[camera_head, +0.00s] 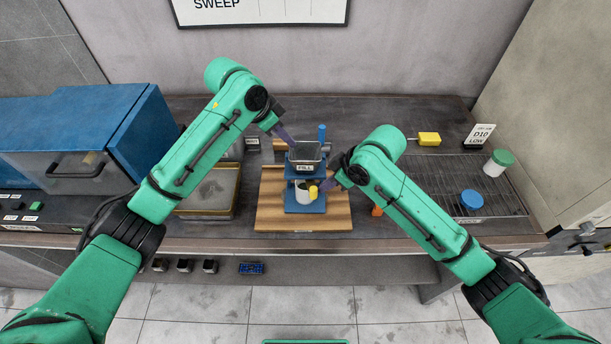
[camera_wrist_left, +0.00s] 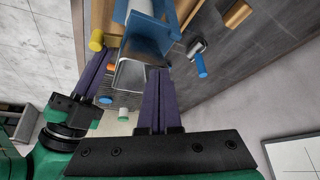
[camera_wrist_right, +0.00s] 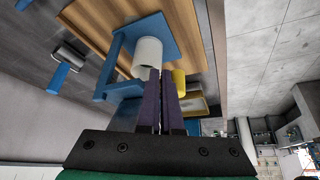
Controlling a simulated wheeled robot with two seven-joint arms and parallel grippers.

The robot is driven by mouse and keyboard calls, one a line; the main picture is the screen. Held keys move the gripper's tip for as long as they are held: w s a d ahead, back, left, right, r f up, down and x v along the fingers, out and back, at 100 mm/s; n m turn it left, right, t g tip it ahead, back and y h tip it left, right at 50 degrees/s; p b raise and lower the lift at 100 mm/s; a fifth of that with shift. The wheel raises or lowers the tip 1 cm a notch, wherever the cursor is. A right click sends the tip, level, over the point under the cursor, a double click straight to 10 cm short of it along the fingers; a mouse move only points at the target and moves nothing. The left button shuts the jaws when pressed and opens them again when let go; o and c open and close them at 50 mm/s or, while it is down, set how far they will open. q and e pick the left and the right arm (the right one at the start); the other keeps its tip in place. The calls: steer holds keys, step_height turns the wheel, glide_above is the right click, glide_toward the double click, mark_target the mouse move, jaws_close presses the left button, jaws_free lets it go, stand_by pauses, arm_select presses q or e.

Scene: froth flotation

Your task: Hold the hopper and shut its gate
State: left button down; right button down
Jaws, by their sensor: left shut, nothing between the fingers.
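The hopper (camera_head: 305,151) is a grey open-topped box with a "FILL" label, on a blue stand (camera_head: 304,207). It also shows in the left wrist view (camera_wrist_left: 130,77). A yellow knob (camera_head: 313,191), seemingly the gate's handle, sits low at its front; whether the gate is open is unclear. A white cup (camera_head: 301,194) stands beneath. My left gripper (camera_head: 290,139) is shut and empty at the hopper's upper left rim; contact is unclear. My right gripper (camera_head: 321,187) looks shut, its tips beside the yellow knob (camera_wrist_right: 179,80), which is not visibly between them.
The stand rests on a wooden board (camera_head: 265,213). A blue cabinet (camera_head: 80,130) and a yellow-rimmed tray (camera_head: 209,190) are at left. A wire rack (camera_head: 450,180) with a blue lid (camera_head: 472,199) and a green-lidded jar (camera_head: 497,164) is at right.

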arm_select(q)
steer(key=shift+s+f, duration=0.1)
steer(key=shift+f, duration=0.1)
arm_select(e)
steer(key=shift+s+a, duration=0.1)
steer(key=shift+a, duration=0.35)
steer(key=r, duration=0.2)
steer(key=d+r, duration=0.1)
steer(key=r, duration=0.2)
steer(key=shift+d, duration=0.1)
stand_by(0.8)
steer(key=v, duration=1.2)
steer(key=shift+s+r, duration=0.1)
steer(key=shift+s, duration=0.05)
